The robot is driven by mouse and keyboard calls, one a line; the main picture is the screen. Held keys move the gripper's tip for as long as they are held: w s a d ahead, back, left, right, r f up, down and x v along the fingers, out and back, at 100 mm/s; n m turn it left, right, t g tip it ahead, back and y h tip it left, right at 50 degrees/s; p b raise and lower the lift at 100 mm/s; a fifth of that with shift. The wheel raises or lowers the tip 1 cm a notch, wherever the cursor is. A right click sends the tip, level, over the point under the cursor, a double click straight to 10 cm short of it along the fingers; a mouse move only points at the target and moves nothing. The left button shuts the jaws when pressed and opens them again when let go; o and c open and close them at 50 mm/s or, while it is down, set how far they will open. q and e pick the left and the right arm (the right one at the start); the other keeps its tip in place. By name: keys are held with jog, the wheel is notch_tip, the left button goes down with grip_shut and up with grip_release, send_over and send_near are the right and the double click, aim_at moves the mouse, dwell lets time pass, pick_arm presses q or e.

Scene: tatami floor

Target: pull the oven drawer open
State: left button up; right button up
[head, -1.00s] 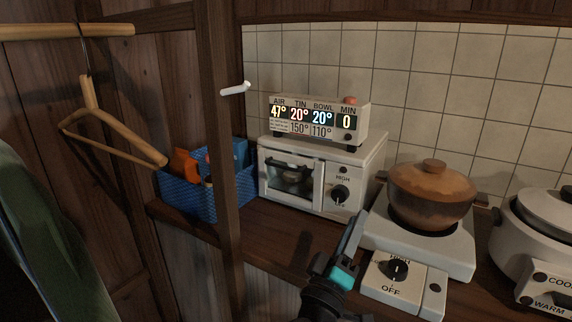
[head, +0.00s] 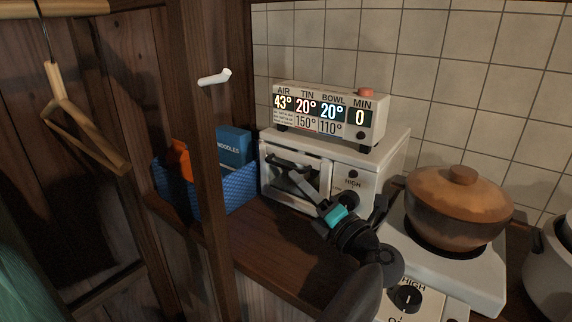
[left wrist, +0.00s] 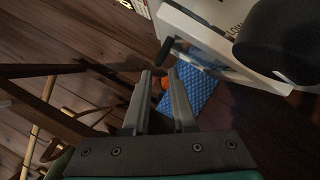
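The small white oven (head: 370,170) stands on the wooden counter against the tiled wall. The dark handle (head: 287,163) on its glazed front shows just beyond my left gripper (head: 305,182), and the front looks closed or nearly so. In the left wrist view, my left gripper (left wrist: 160,74) is open and empty. The dark handle end (left wrist: 165,51) shows just beyond the two fingertips, apart from them or barely at them; I cannot tell if they touch. The gripper hides part of the oven's lower front and knob. My right gripper is not in view.
A display box (head: 325,113) sits on the oven. A blue basket (head: 238,188) with packets stands left of it, behind a wooden post (head: 209,150). A lidded brown pot (head: 457,210) on a hotplate (head: 470,272) stands close right.

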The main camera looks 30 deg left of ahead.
aim_at(283, 167)
pick_arm(q)
jog(key=x, duration=0.6)
jog(key=shift+w+a+r+b, duration=0.1)
jog(key=shift+w+a+b, duration=0.05)
jog(key=shift+a+b, duration=0.2)
grip_shut()
dwell(1.1)
